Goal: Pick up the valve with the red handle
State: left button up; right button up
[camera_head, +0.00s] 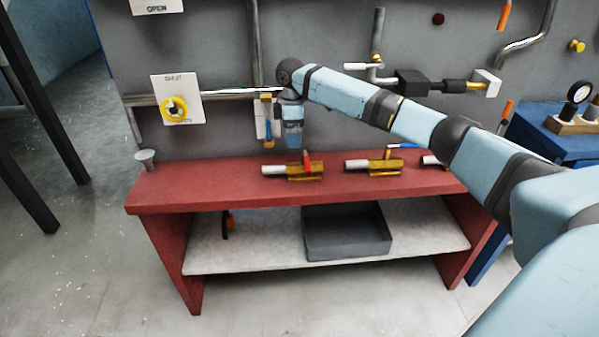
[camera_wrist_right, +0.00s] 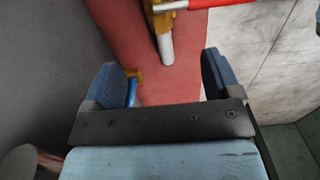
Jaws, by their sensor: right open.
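The valve with the red handle (camera_head: 308,173) lies on the red bench top, with a brass body, a pale tube end pointing left and a red lever standing up. In the right wrist view the same valve (camera_wrist_right: 163,20) shows at the top edge, partly cut off, its pale end pointing toward the gripper. My right gripper (camera_head: 294,147) hangs just above and behind the valve, pointing down. My left gripper is not in view.
A valve with a blue handle (camera_head: 375,166) lies to the right on the bench (camera_head: 220,184), and another pale end (camera_head: 430,160) lies farther right. A blue-handled fitting (camera_head: 268,130) is on the wall behind the gripper. A grey bin (camera_head: 345,242) sits on the lower shelf.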

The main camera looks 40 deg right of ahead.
aim_at(293, 163)
notch_tip(293, 163, down, 10)
jog(key=shift+f+b, duration=0.1)
jog(key=shift+b, duration=0.8)
jog(key=c, duration=1.3)
